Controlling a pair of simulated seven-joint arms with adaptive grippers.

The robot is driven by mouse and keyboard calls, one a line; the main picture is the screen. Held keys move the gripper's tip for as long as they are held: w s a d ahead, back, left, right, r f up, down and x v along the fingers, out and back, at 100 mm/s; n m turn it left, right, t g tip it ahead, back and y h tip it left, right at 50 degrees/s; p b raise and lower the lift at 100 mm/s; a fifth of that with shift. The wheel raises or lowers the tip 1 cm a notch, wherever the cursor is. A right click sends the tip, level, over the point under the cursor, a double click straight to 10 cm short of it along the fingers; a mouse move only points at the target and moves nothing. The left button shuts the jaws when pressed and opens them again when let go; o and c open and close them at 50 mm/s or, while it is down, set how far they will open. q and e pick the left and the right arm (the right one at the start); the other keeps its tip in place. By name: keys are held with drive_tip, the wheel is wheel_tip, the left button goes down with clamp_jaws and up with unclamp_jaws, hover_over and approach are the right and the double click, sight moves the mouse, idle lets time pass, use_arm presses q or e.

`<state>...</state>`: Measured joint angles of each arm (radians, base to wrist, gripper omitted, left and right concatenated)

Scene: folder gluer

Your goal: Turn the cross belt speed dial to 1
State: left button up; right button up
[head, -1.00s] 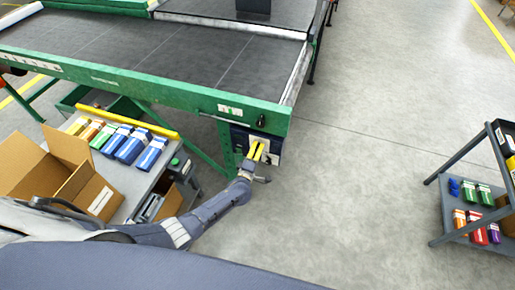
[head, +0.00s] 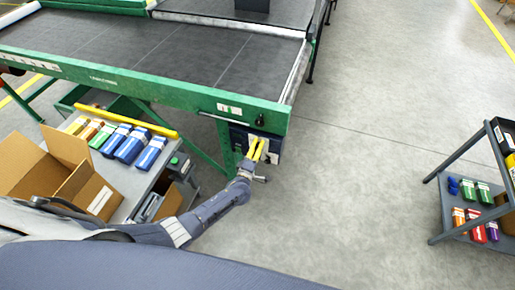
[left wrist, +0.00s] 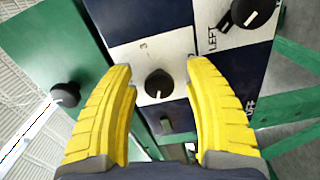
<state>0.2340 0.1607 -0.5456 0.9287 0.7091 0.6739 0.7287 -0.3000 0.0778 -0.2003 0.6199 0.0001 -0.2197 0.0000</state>
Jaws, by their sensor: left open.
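A black round dial (left wrist: 158,84) with a white pointer mark sits on a white plate of a dark blue control panel (left wrist: 150,25). In the left wrist view it lies between the two yellow fingers of my left gripper (left wrist: 160,68), which are open and apart from it on both sides. I cannot read a label for this dial. In the head view my left gripper (head: 257,149) is in front of the control panel (head: 277,146) under the green conveyor frame (head: 200,100), and it hides most of the panel face. My right gripper is not in view.
Another black knob (left wrist: 250,12) by the word LEFT is at upper right; a further knob (left wrist: 65,95) is on green metal at left. An open cardboard box (head: 45,175) and several coloured cartons stand on a bench. A shelf cart (head: 470,215) stands right; the floor between is clear.

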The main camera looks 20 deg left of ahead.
use_arm(q)
drive_tip(key=s, duration=1.2)
drive_tip(key=shift+a, duration=0.3)
drive_tip(key=s+f+m+y, duration=0.1)
drive_tip(key=s+m, duration=0.4)
drive_tip(key=m, duration=0.1)
drive_tip(key=w+m, duration=0.3)
drive_tip(key=w, duration=0.2)
drive_tip(key=w+m, duration=0.3)
drive_tip(key=w, duration=0.3)
drive_tip(key=w+r+m+h, duration=0.1)
drive_tip(key=w+m, duration=0.3)
drive_tip(key=w, duration=0.2)
drive_tip(key=shift+d, duration=0.2)
drive_tip(key=shift+o, duration=0.2)
